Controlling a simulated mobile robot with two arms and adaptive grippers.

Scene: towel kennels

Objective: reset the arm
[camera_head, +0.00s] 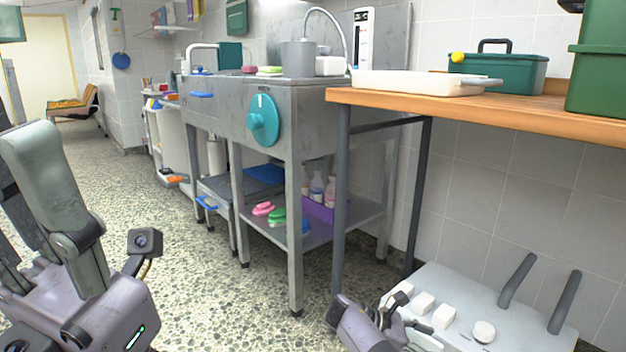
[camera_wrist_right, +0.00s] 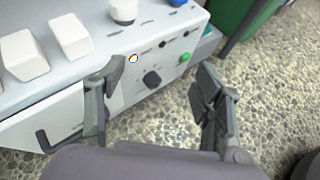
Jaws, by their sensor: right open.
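My right gripper (camera_wrist_right: 160,78) is open in the right wrist view, its two dark fingers apart with nothing between them. Behind the fingers is the front panel of a pale grey machine (camera_wrist_right: 140,60) with a black knob, a green button and a white button; I cannot tell whether the fingers touch it. In the head view my right gripper (camera_head: 397,318) is low in the centre, at the left end of the machine's top (camera_head: 470,290). My left arm stands folded at the left of the head view, and its fingers do not show.
A wooden-topped table (camera_head: 540,115) with a white tray (camera_head: 415,84), a green toolbox (camera_head: 497,72) and green bins (camera_head: 602,75) rises above the machine. A steel sink unit (camera_head: 290,115) with a lower shelf stands left of it. Speckled floor (camera_head: 200,270) is clear between my arms.

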